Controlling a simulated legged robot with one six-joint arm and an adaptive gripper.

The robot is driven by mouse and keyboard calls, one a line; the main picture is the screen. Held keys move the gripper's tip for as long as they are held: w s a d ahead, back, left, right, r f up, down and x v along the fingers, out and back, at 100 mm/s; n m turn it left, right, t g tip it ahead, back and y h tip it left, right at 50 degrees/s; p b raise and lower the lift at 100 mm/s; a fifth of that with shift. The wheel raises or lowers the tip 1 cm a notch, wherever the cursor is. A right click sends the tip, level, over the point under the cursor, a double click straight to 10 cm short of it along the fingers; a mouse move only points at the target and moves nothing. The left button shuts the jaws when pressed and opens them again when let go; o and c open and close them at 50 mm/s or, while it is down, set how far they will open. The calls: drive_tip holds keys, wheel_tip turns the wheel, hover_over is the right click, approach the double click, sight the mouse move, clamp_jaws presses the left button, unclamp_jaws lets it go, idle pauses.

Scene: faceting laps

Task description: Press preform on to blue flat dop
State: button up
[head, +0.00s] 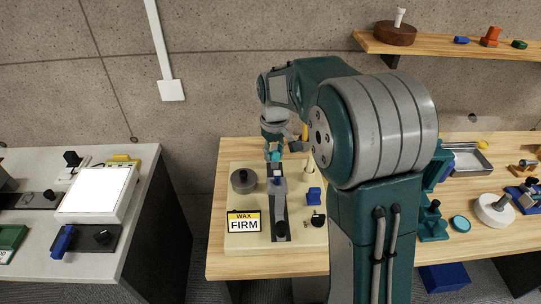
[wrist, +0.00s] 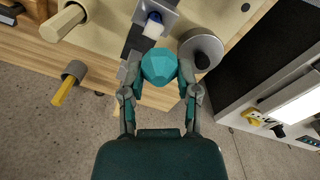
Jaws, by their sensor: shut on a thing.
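A faceted teal preform (wrist: 159,66) is held between the two fingertips of my gripper (wrist: 160,78) in the wrist view. In the head view the preform (head: 273,156) shows small below my gripper (head: 274,146). The blue dop (wrist: 154,18), with a pale end, lies just beyond the preform in the wrist view, in a grey holder. In the head view the blue dop (head: 278,181) sits on the dark rail of the cream board, below the preform in the picture. A gap shows between them in the wrist view.
A round grey pot (head: 243,181) stands left of the rail. A blue block (head: 314,194) and a pale wooden peg (head: 310,163) stand right. My arm hides part of the bench.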

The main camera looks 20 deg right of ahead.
sight(277, 173)
drive_tip(key=shift+f, duration=1.35)
drive_tip(key=shift+d+f, duration=0.7)
drive_tip(key=shift+f, duration=0.35)
drive_tip(key=shift+a+f, duration=0.1)
drive_tip(key=shift+a, duration=0.45)
drive_tip(key=shift+d, duration=0.45)
drive_tip(key=shift+a, duration=0.2)
drive_tip(key=shift+s+f, duration=0.1)
drive_tip(key=shift+f, duration=0.45)
idle(3.8)
